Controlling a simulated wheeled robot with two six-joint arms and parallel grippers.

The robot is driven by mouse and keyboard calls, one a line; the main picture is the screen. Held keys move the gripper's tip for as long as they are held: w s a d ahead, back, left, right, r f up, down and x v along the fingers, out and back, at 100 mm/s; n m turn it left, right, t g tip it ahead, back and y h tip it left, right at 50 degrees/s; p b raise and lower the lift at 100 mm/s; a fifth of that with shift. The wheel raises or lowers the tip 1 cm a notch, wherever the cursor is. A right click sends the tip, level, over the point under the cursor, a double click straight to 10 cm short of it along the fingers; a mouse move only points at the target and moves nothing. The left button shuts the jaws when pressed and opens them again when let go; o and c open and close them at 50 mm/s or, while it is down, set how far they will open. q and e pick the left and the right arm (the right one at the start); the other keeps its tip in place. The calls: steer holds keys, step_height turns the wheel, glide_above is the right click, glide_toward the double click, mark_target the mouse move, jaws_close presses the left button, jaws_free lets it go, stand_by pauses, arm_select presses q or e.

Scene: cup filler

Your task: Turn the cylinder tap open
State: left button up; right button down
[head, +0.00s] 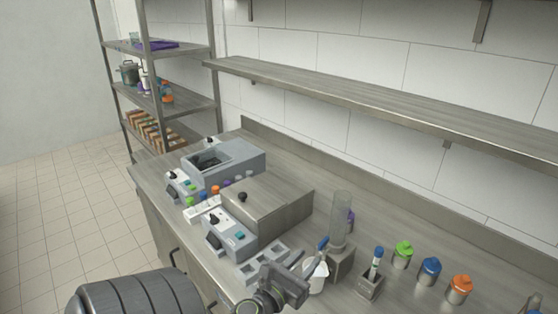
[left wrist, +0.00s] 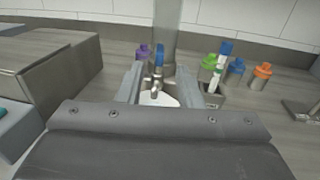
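A tall clear cylinder (head: 341,215) stands upright on a grey block on the counter; its lower part also shows in the left wrist view (left wrist: 167,25). Its tap has a blue handle (head: 323,243), seen upright in the left wrist view (left wrist: 159,56). A white cup (head: 316,278) stands under the tap and shows partly between my fingers in the left wrist view (left wrist: 158,99). My left gripper (left wrist: 160,70) is open, its fingers on either side of the tap's line and no grip on it. In the head view my left gripper (head: 302,270) is beside the cup. My right gripper is not in view.
Green (head: 403,250), blue (head: 430,267) and orange (head: 461,284) capped jars stand to the right. A holder with a blue-topped tube (head: 372,279) is close to the cylinder. Grey lab machines (head: 230,235) stand to the left. A shelf (head: 400,100) runs along the wall above.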

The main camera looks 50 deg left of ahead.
arm_select(q)
steer(key=b+v, duration=0.4)
steer(key=v, duration=0.6)
steer(key=shift+s, duration=0.35)
